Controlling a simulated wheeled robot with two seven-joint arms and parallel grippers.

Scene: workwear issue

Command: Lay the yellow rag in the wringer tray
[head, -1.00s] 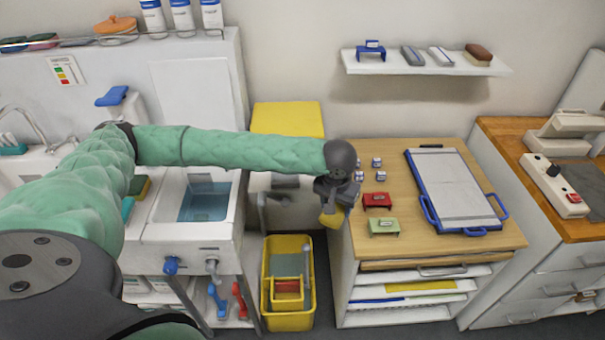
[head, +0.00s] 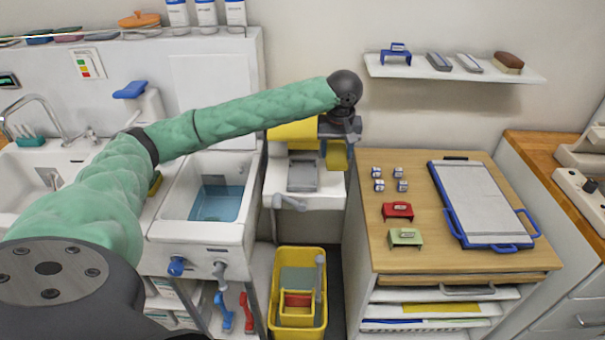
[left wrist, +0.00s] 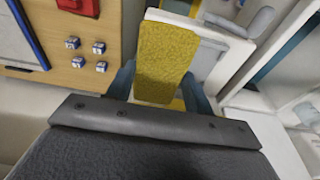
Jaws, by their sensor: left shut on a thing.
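The yellow rag (head: 337,156) hangs from my left gripper (head: 338,137), which is shut on it. The rag is also large in the left wrist view (left wrist: 166,55), between the two blue-grey fingers (left wrist: 160,92). The wringer is the white stand with a yellow top and a crank handle. Its grey tray (head: 303,176) is empty. In the head view the rag is just to the right of the tray and toward the back; its height above the stand is hard to tell. My right gripper is out of view.
A sink with water (head: 217,203) is left of the wringer. A yellow mop bucket (head: 316,255) stands on the floor below. To the right, a wooden-topped cabinet (head: 450,262) holds a blue-framed board (head: 476,200), small blocks and red and green stamps. A wall shelf (head: 455,72) is above.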

